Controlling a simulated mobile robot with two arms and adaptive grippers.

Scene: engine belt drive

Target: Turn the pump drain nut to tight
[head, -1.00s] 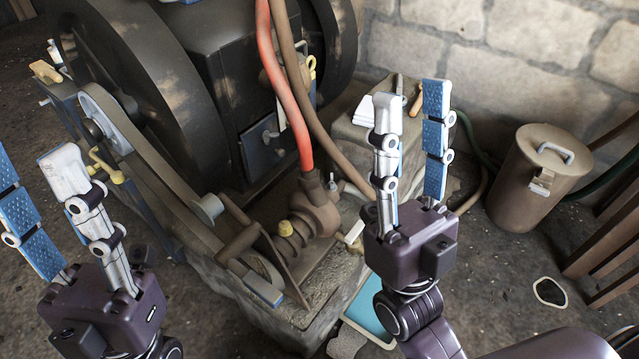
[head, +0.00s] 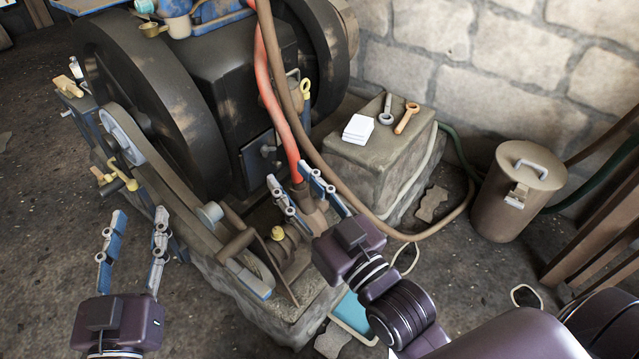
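The rust-brown pump (head: 290,246) sits low beside the black engine, at the foot of the red hose. A small yellow nut-like cap (head: 278,233) shows on it; I cannot tell whether this is the drain nut or how tight it is. My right gripper (head: 288,174) is open and empty. Its fingers are in front of the pump and the hose's lower end, hiding part of the pump; contact cannot be told. My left gripper (head: 139,214) is open and empty, fingers pointing up, left of the belt drive and well apart from the pump.
The black engine (head: 222,95) with large flywheels fills the upper left. A lidded brown can (head: 515,195) stands right. A blue tray (head: 357,312) lies on the floor.

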